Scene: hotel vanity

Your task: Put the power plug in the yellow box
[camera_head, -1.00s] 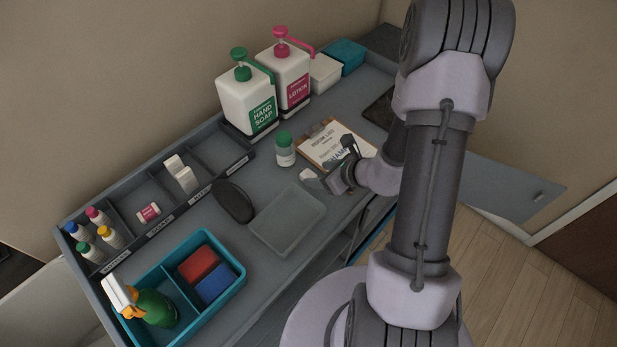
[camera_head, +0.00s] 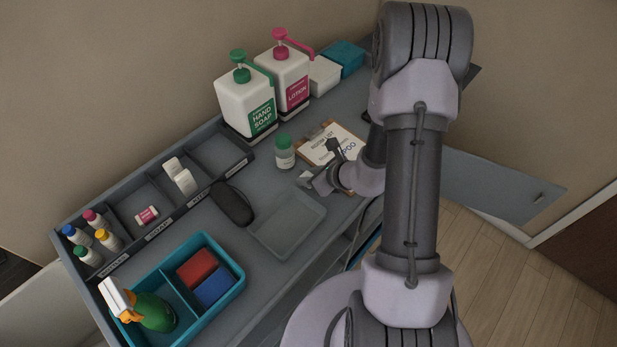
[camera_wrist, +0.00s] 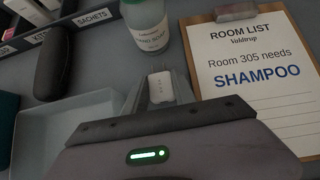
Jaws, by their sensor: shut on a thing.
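My gripper (camera_head: 308,181) is low over the vanity counter, between the clear grey tray and the clipboard. It is shut on a small white item (camera_wrist: 160,87), which shows between the fingers in the wrist view. No yellow box is in sight in either view.
A green-capped bottle (camera_head: 285,152) stands just behind my gripper, and a clipboard (camera_head: 331,145) reading "Room 305 needs SHAMPOO" lies right of it. A grey tray (camera_head: 318,208), black case (camera_head: 233,203), teal caddy (camera_head: 239,283), labelled organizer (camera_head: 157,236) and soap pump (camera_head: 247,105) are left.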

